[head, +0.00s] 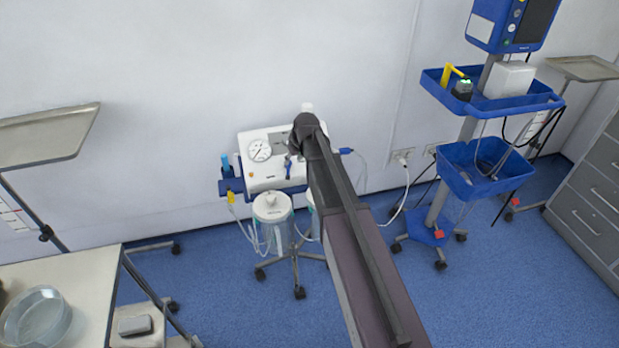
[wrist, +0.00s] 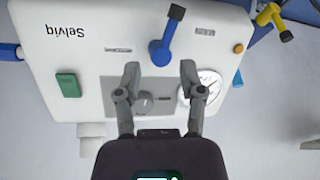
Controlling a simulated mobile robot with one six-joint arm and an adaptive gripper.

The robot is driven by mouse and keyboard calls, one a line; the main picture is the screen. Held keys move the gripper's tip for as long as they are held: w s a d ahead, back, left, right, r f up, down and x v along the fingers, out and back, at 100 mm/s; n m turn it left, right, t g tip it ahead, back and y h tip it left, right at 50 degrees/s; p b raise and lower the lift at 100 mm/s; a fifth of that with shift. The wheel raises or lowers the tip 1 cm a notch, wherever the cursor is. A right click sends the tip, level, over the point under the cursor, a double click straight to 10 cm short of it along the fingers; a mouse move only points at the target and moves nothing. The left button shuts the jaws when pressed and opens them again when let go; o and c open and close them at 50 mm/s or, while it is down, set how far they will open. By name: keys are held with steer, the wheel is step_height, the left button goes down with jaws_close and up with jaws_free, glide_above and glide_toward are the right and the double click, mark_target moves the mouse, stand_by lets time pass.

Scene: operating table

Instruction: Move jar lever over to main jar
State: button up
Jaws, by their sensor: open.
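The jar lever is a blue handle with a black tip on the white suction unit's panel. In the wrist view the lever (wrist: 167,38) lies just beyond my fingertips, its tip pointing up and slightly right. In the head view the lever (head: 288,168) shows small, left of my arm. My gripper (wrist: 160,70) is open and empty, its fingers apart and short of the lever's round hub. A clear jar with a white lid (head: 272,208) hangs below the unit; a second jar (head: 312,196) is mostly hidden by my arm.
The panel (head: 258,176) bears a gauge (wrist: 201,90), a grey knob (wrist: 142,103) and a green switch (wrist: 68,83) near my fingers. A yellow connector (wrist: 270,15) sits at the upper right. A blue-trayed monitor stand (head: 440,210) stands right; a table (head: 85,275) stands left.

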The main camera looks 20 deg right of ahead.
steer(key=a+p+v, duration=0.1)
steer(key=p+v, duration=0.5)
steer(key=v, duration=0.1)
steer(key=s+r+m+g+p, duration=0.1)
steer(key=s+p, duration=0.1)
steer(key=s, duration=0.8)
steer(key=s+r+m+g+h+p, duration=0.1)
steer(key=s+r+g+p, duration=0.1)
steer(key=s, duration=0.8)
steer(key=shift+s+a, duration=0.2)
steer(key=shift+a, duration=0.3)
steer(key=shift+s+r, duration=0.1)
steer(key=s, duration=0.2)
steer(key=s+g, duration=0.1)
steer(key=s, duration=0.1)
steer(key=shift+m+h, duration=0.4)
